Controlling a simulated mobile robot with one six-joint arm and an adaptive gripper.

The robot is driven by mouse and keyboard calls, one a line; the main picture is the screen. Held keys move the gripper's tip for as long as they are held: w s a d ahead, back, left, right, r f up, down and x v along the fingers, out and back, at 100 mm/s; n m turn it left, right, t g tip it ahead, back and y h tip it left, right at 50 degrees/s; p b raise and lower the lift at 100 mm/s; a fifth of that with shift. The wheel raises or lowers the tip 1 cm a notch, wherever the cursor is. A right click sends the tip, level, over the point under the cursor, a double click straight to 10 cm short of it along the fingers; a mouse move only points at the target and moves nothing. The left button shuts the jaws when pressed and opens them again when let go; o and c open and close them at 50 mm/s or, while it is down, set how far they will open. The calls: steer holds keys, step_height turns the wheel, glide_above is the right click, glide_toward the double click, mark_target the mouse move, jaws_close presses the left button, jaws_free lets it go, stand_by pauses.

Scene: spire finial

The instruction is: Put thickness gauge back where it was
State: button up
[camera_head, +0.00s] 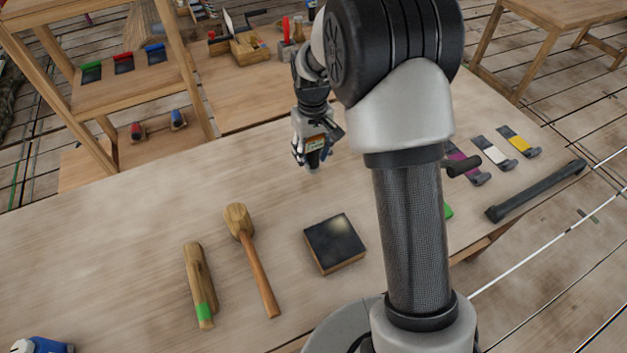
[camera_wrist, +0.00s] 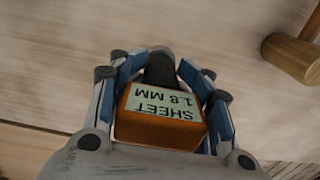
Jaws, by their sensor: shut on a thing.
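The thickness gauge (camera_wrist: 158,118) is an orange block with a dark end and a pale label reading "SHEET 1.8 MM". My gripper (camera_wrist: 160,82) is shut on it, with the fingers along both of its sides. In the head view my gripper (camera_head: 314,150) holds the gauge (camera_head: 315,144) above the far part of the workbench (camera_head: 130,240). Its dark end points downward. I cannot tell how high it is above the bench top.
A wooden mallet (camera_head: 252,255), a green-marked wooden tool (camera_head: 198,285) and a dark-topped block (camera_head: 335,243) lie on the near bench. Coloured tools (camera_head: 490,152) and a dark bar (camera_head: 535,190) lie at right. A wooden rack (camera_head: 130,85) stands at far left. Bare bench lies left of the gripper.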

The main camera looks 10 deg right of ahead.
step_height(320, 180, down, 10)
steer(key=shift+r+b, duration=0.2)
steer(key=shift+b, duration=1)
steer(key=shift+f, duration=0.2)
steer(key=o, duration=1.4)
steer(key=shift+r, duration=0.1)
